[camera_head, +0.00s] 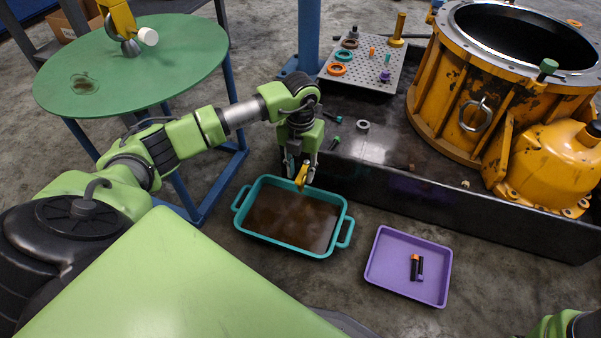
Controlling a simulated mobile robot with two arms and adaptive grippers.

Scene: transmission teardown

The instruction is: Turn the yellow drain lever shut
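The yellow drain lever (302,178) is a small yellow piece at the front wall of the black bench, above the teal pan (340,213). My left gripper (297,173) points down right at the lever, with its fingers close around or beside it. The fingers partly hide the lever, and I cannot tell whether they press on it. The teal pan holds brown liquid. Of my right arm only a green and black part shows at the lower right corner; its gripper is out of view.
The black bench (440,205) carries a large yellow housing (455,100), a pegboard plate (385,75) with rings and pegs, and small loose parts. A purple tray (384,272) with two small dark parts lies on the floor. A round green table (185,60) stands at left.

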